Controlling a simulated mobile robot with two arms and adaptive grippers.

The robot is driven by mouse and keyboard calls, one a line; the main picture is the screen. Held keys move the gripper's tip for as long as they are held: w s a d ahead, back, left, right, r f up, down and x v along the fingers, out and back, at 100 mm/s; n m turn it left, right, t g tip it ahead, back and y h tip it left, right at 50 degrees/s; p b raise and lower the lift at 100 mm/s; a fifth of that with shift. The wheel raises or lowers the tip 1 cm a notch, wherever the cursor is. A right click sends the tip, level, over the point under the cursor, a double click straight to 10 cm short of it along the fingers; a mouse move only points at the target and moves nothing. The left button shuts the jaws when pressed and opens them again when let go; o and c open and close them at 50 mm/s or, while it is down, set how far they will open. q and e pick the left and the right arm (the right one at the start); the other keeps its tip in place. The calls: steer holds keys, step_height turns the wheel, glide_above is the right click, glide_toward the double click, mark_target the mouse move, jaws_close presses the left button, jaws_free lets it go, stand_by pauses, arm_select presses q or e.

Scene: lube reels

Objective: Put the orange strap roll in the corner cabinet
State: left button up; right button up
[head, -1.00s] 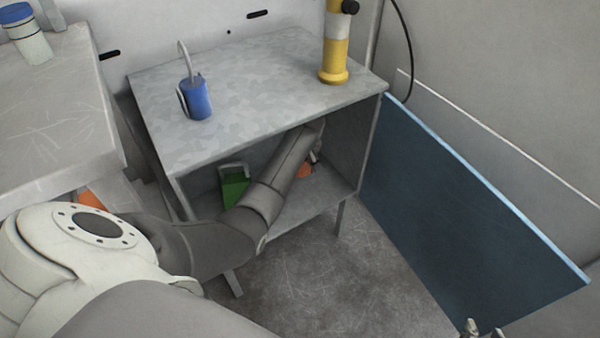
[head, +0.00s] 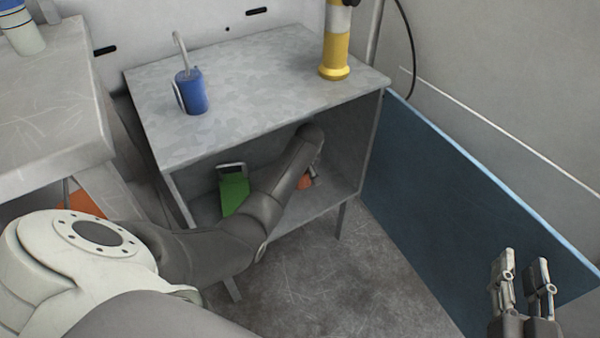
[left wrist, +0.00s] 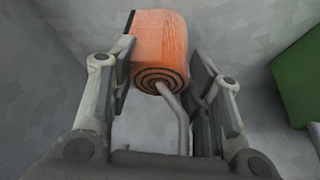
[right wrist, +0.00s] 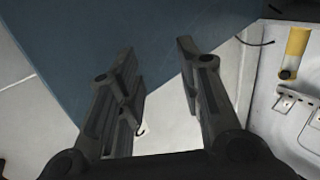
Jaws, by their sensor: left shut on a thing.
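The corner cabinet (head: 255,60) is a grey metal unit with an open front and a lower shelf. The orange strap roll (head: 304,183) is inside it, at the right of the shelf, partly hidden by my left arm. In the left wrist view the roll (left wrist: 160,45) shows its dark spiral end and a grey bent handle between the fingers. My left gripper (left wrist: 170,85) is shut on the roll; in the head view its fingers (head: 314,175) are mostly hidden behind the forearm. My right gripper (head: 522,265) is open and empty, out in front of the blue panel.
A green item (head: 233,190) stands on the shelf left of the roll. A blue reel (head: 192,92) and a yellow cylinder (head: 335,55) stand on the cabinet top. A dark blue panel (head: 440,200) stands at the right. A grey bench (head: 45,110) is at the left.

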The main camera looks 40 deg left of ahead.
steer(key=shift+a+r+t, duration=0.1)
steer(key=shift+r+t, duration=0.2)
steer(key=shift+r, duration=0.4)
arm_select(q)
steer(key=shift+f, duration=0.15)
steer(key=shift+f, duration=0.15)
steer(key=o, duration=1.2)
steer(key=shift+c, duration=0.2)
arm_select(e)
steer(key=shift+r+y, duration=0.15)
steer(key=shift+y, duration=0.15)
